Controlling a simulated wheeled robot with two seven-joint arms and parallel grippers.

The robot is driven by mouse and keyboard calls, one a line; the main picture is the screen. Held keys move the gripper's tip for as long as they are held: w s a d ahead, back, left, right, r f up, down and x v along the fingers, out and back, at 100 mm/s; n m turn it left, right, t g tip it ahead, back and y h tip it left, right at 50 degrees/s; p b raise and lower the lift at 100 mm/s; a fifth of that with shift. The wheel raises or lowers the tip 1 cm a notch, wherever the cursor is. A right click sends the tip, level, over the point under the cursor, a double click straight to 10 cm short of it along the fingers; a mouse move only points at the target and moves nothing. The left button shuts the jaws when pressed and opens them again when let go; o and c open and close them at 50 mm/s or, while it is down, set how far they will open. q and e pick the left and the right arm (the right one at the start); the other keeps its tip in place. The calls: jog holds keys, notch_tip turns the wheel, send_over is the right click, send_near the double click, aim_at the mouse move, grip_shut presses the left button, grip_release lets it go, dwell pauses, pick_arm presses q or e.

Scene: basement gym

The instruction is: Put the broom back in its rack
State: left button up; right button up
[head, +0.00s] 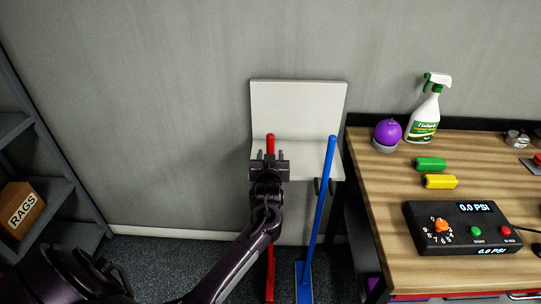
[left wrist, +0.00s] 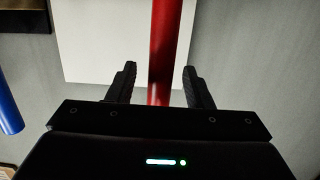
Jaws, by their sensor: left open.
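A red-handled tool (head: 270,272) stands upright in front of the white wall rack (head: 298,96); my left arm hides part of it. A blue-handled tool (head: 320,202) with a flat blue foot leans to its right, its top in front of the rack's right side. I cannot tell which is the broom. My left gripper (head: 271,155) is open at the red handle's upper end. In the left wrist view the red handle (left wrist: 164,45) runs between the spread fingers (left wrist: 160,78), with gaps on both sides. My right gripper is out of view.
A wooden workbench (head: 385,230) stands close on the right, with a spray bottle (head: 422,118), a purple ball (head: 388,131) and a gauge box (head: 462,228). A dark shelf with a rags box (head: 20,209) is at left. A dark hook (head: 317,187) shows under the rack.

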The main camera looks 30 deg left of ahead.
pick_arm(q)
jog(key=v, duration=0.7)
jog(key=shift+s+d+r+b, duration=0.2)
jog(key=shift+s+b, duration=0.1)
jog(key=shift+b, duration=0.15)
jog(key=s+d+f+m+g+h, duration=0.2)
jog(key=s+d+f, duration=0.15)
jog(key=f, duration=0.85)
jog(key=s+d+f+m+g+h, duration=0.15)
jog(key=s+f, duration=0.25)
jog(key=f, duration=0.7)
jog(key=s+d+f+m+g+h, duration=0.2)
jog(key=s+d+f+m, duration=0.15)
jog(key=f, duration=0.85)
jog(key=s+d+f+g+h, duration=0.1)
jog(key=s+f, duration=0.5)
jog(key=s, duration=0.6)
jog(key=s+d+f+m+g+h, duration=0.1)
jog(key=s+f+g, duration=0.3)
jog(key=s+f, duration=0.3)
jog(key=s+d+f+g+h, duration=0.1)
jog(key=s+f, duration=0.5)
jog(key=s, duration=1)
jog(key=shift+s+d+f+m+g, duration=0.3)
jog(key=shift+s+m+g, duration=0.1)
jog(key=shift+g, duration=0.25)
jog(key=shift+w, duration=0.15)
